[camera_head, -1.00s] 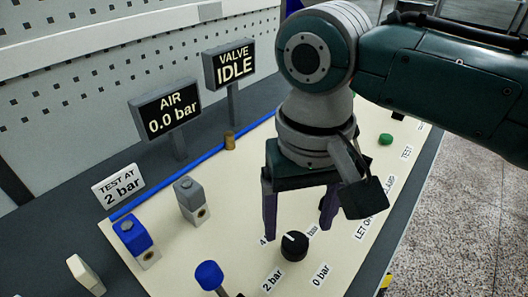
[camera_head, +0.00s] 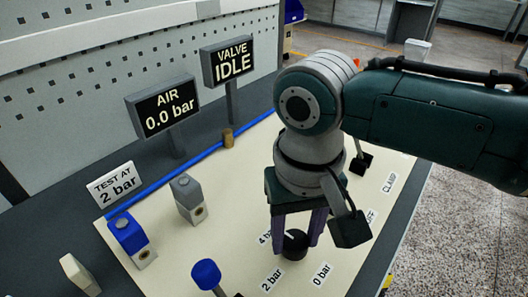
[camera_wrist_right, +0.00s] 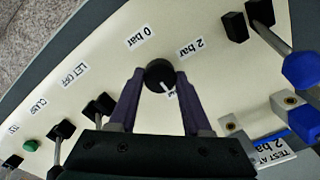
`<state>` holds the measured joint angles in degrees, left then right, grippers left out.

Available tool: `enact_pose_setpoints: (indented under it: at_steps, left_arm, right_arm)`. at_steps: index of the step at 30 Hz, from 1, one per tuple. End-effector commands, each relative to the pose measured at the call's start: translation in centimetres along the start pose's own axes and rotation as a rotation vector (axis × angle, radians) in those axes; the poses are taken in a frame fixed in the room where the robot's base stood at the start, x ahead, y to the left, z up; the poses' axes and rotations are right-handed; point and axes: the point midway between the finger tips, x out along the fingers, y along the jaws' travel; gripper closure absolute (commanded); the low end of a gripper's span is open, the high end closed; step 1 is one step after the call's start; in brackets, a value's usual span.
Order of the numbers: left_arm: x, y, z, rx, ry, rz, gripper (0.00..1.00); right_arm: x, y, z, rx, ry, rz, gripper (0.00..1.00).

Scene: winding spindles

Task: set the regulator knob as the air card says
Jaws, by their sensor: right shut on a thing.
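The black regulator knob (camera_head: 295,246) stands on the cream panel; it also shows in the right wrist view (camera_wrist_right: 157,71). Its white pointer line faces the partly covered 4 bar label (camera_head: 265,238). The 2 bar label (camera_head: 272,280) and 0 bar label (camera_head: 321,274) lie around it. The air card (camera_head: 115,184) reads "TEST AT 2 bar". The air display (camera_head: 166,107) reads 0.0 bar. My right gripper (camera_head: 297,237) is shut on the knob, with one finger on each side, as in the right wrist view (camera_wrist_right: 160,76). My left gripper is not in view.
A blue-capped lever (camera_head: 207,274) stands near the knob. A grey block (camera_head: 187,198) and a blue-topped block (camera_head: 131,240) stand to the left. The valve display (camera_head: 229,61) reads IDLE. A blue line (camera_head: 180,167) runs along the panel's back edge.

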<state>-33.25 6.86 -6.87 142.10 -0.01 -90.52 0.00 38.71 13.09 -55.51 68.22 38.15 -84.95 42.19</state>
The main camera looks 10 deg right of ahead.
Motion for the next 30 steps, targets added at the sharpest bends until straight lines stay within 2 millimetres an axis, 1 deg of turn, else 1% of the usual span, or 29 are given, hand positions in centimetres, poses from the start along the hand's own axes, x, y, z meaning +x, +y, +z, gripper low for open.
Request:
enact_pose_setpoints:
  at_steps: [1, 9, 10, 20, 26, 30]
  left_arm:
    - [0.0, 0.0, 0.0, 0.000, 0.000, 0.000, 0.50]
    - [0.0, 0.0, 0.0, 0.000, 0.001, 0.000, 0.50]
    - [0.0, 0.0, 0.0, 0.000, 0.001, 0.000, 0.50]
    - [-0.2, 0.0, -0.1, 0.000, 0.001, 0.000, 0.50]
    - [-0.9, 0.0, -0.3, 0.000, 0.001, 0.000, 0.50]
    - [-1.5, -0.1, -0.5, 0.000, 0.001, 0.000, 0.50]
  right_arm:
    - [0.0, 0.0, 0.0, 0.000, 0.000, 0.000, 0.67]
    - [0.0, 0.0, 0.0, 0.000, 0.000, 0.000, 0.98]
    - [0.0, 0.0, 0.0, 0.000, 0.000, 0.001, 1.00]
    - [-0.1, 0.0, 0.0, -0.029, 0.000, 0.001, 1.00]
    - [-0.2, 0.0, 0.0, -0.123, -0.001, 0.000, 1.00]
    - [-0.3, 0.0, 0.0, -0.232, -0.001, -0.001, 1.00]
